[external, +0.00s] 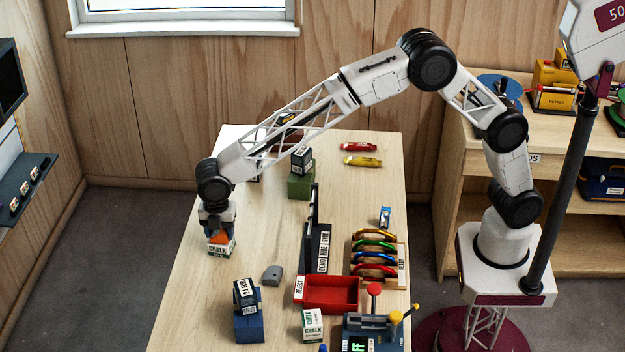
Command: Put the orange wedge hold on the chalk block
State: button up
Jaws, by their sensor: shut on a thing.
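My gripper (218,229) points down at the left edge of the table. It is shut on the orange wedge hold (219,238), of which only a small orange part shows below the fingers. A white and green chalk block (222,250) stands directly under the hold. The hold is right at the block's top; I cannot tell whether they touch. A second chalk block (312,325) stands at the front of the table, to the right.
A grey hold (272,275) lies right of my gripper. A blue block with a dark box (247,314), a red reject tray (331,308), a dark upright panel (316,245) and a rack of coloured carabiners (375,256) stand nearby. The table's left edge is close.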

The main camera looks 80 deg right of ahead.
jog(key=shift+f, duration=0.15)
jog(key=o, duration=0.9)
jog(key=shift+o, duration=0.2)
notch_tip(320, 180, up, 12)
dwell(0.4)
dwell(0.6)
jog(key=shift+s+d+r, duration=0.1)
jog(key=shift+r, duration=0.15)
